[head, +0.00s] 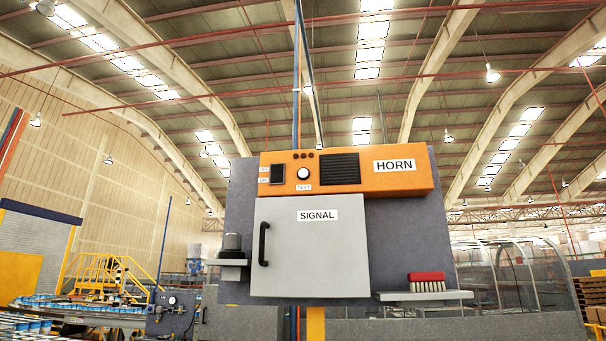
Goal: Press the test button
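The orange HORN box (408,183) sits at the top of a grey panel in the middle of the head view, tilted slightly in the picture. A round white test button (303,174) with a dark ring is on the left part of its face, above a small TEST label (304,188). Left of the button is a dark switch (277,174) with small labels beside it. A black slotted grille (339,168) is to its right. Neither of my grippers is in view.
Below the horn box is a closed grey SIGNAL cabinet (312,260) with a black handle (263,244). A small left shelf (227,263) holds a dark cylinder (233,243). A right shelf (424,296) holds a red brush (427,282). Mesh fencing (500,275) stands behind at right.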

